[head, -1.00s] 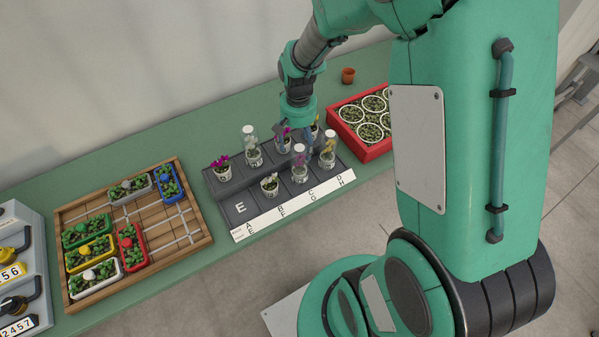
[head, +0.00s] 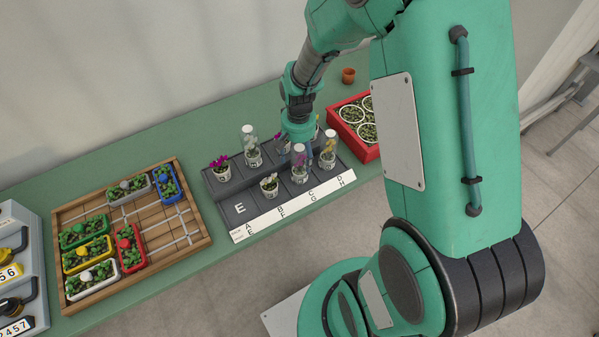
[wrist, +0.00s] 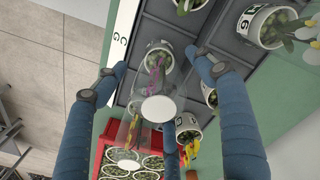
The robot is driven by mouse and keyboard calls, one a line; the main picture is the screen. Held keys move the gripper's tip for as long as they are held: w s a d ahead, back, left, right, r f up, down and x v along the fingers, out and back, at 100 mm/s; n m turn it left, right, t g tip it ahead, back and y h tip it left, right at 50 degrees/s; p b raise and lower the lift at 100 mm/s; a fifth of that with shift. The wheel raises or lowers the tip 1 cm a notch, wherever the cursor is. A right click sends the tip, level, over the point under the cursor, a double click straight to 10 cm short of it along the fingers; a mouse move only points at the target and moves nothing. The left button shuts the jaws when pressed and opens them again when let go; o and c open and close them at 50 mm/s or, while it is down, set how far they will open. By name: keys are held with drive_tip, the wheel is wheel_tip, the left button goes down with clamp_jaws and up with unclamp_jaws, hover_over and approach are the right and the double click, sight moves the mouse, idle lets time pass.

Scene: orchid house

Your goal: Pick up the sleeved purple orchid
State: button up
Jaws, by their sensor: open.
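The sleeved purple orchid (head: 299,172) stands upright in a white pot in the front row of the grey tray (head: 240,211). Its clear sleeve has a white disc on top. The fingers are spread, with a gap on both sides of the sleeve. In the head view my gripper (head: 299,146) is just above and behind this plant and partly hides the plants behind it.
A sleeved yellow orchid (head: 328,153) stands close to the right. Another sleeved plant (head: 252,150), a bare purple orchid (head: 220,168) and a bare white one (head: 269,184) stand on the left. A red crate (head: 367,153) borders the tray. A wooden tray (head: 196,244) is further left.

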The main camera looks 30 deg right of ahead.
drive_tip(key=shift+d+f+b, duration=0.15)
drive_tip(key=shift+f+b, duration=0.4)
drive_tip(key=shift+f, duration=1.75)
drive_tip(key=shift+w, duration=0.1)
clamp_jaws()
drive_tip(key=shift+r, duration=0.1)
drive_tip(key=shift+r+p, duration=0.3)
drive_tip(key=shift+r, duration=0.45)
wheel_tip(320, 180, up, 2)
drive_tip(key=shift+r+p, duration=0.15)
drive_tip(key=shift+p, duration=0.2)
drive_tip(key=s+a+p, duration=0.1)
drive_tip(key=s, duration=0.7)
drive_tip(key=s+a+r+p, duration=0.1)
drive_tip(key=s+a, duration=0.1)
drive_tip(key=s, duration=0.5)
drive_tip(key=shift+s+a, duration=0.3)
drive_tip(key=shift+s, duration=0.05)
